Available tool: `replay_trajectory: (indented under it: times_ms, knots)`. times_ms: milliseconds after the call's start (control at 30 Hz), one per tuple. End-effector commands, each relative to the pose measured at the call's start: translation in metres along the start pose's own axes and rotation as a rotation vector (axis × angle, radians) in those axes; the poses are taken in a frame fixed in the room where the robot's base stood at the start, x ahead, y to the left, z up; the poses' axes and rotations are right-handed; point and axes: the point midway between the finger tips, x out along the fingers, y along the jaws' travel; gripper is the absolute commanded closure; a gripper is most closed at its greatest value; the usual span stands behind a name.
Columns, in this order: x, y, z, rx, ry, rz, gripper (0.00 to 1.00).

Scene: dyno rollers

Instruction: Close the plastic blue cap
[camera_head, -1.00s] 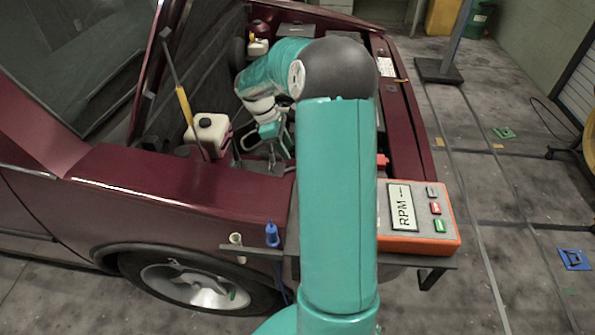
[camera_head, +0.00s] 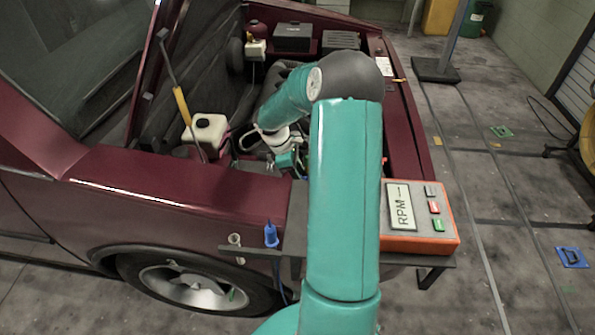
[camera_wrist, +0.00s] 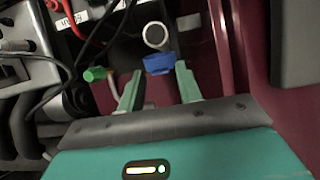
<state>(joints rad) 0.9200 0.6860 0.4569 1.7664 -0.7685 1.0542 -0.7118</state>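The blue cap (camera_wrist: 159,64) shows in the wrist view just below a round white-rimmed opening (camera_wrist: 156,36). The cap stands open, and the dark mouth of the opening is uncovered. My gripper (camera_wrist: 160,78) is open, with its two teal fingers apart. The cap lies between and slightly beyond the fingertips, close to the right one; I cannot tell whether they touch. In the head view my arm hides the cap, and only part of my wrist shows over the engine bay.
A green cap (camera_wrist: 95,74) lies left of my left finger. Red and black cables run at the upper left. In the head view, a white reservoir (camera_head: 207,133) stands left of my arm, and an RPM box (camera_head: 418,218) sits at the right on a shelf.

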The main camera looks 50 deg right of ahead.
Motion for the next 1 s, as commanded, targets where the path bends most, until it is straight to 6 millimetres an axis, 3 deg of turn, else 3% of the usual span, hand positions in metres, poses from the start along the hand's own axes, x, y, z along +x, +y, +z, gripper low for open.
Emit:
replay_trajectory:
  times_ms: [33,167,567,1000]
  knots:
    - [0.0,0.0,0.0,0.0,0.0,0.0,0.76]
    - [0.0,0.0,0.0,0.0,0.0,0.0,1.0]
    - [-0.001,0.0,0.006,0.003,0.05,0.0,1.0]
    - [0.005,0.001,0.035,0.009,0.366,0.0,1.0]
